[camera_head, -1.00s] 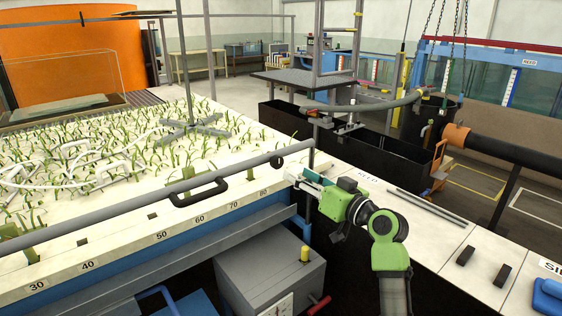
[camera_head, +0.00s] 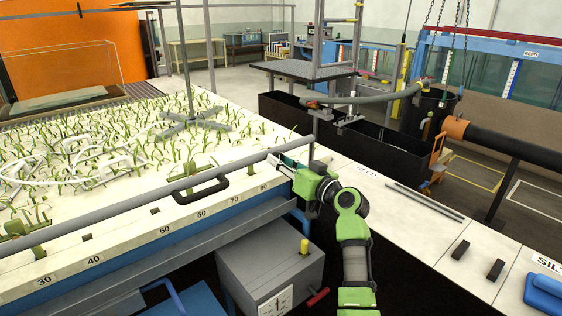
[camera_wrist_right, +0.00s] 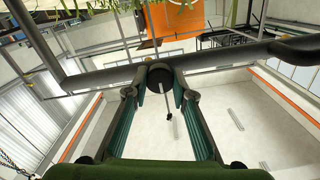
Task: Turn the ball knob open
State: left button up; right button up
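The ball knob (camera_wrist_right: 160,73) is a dark round knob at the grey rail, at the upper centre of the right wrist view. In the head view it is a small black shape (camera_head: 273,160) at the flume edge, just left of my right gripper (camera_head: 285,163). My right gripper also shows in the wrist view (camera_wrist_right: 160,92), with its two fingers spread on either side of the knob. Gaps show between the fingers and the knob, so it is open. My left gripper is not in view.
The long grey rail (camera_head: 130,205) runs along the flume edge, with a black handle (camera_head: 202,191) below it. A grey box (camera_head: 268,270) with a yellow-topped post and red handle stands below.

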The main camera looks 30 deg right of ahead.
jog(key=shift+c, duration=1.4)
jog(key=shift+m+p, duration=4.2)
jog(key=shift+m, duration=4.8)
jog(key=o, duration=1.1)
jog(key=shift+d, duration=0.1)
